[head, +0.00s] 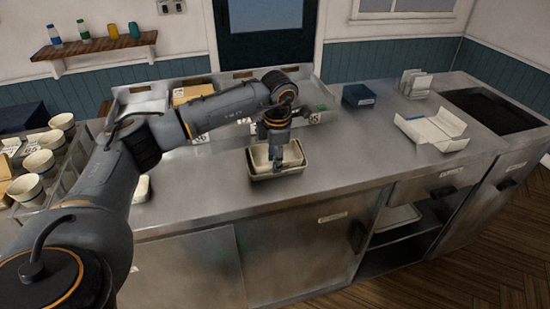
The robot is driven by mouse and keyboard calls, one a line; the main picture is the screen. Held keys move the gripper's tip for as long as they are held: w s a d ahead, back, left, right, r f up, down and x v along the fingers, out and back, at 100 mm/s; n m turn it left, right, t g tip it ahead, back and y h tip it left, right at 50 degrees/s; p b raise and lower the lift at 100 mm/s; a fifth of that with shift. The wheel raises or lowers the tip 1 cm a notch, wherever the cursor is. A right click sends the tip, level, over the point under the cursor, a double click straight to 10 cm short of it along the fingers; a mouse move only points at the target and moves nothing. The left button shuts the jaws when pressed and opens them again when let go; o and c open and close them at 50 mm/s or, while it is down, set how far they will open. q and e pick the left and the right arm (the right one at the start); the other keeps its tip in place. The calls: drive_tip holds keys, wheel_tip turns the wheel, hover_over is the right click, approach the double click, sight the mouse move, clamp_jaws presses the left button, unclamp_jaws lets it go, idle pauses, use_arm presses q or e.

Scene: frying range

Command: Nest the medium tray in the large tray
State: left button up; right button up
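A cream rectangular tray (293,167) sits on the steel counter near the middle of the head view. Its rim looks doubled, but I cannot tell whether a second tray lies inside it. My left gripper (277,165) points down over this tray, with its fingertips at or inside the opening. The fingers are small and dark, so their opening and any grip on a rim cannot be made out. Another pale tray-like item (142,189) lies on the counter to the left, partly hidden by my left arm. My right gripper is out of view.
Several cups (38,162) stand in a rack at the left. A dark blue box (358,95) and an open white carton (432,130) are on the counter at the right. A dark recessed panel (492,110) is at the far right. The counter's front middle is clear.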

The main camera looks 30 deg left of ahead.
use_arm(q)
wheel_tip(320, 180, up, 12)
drive_tip(key=s+d, duration=0.1)
idle(0.5)
drive_tip(key=shift+d+f, duration=0.1)
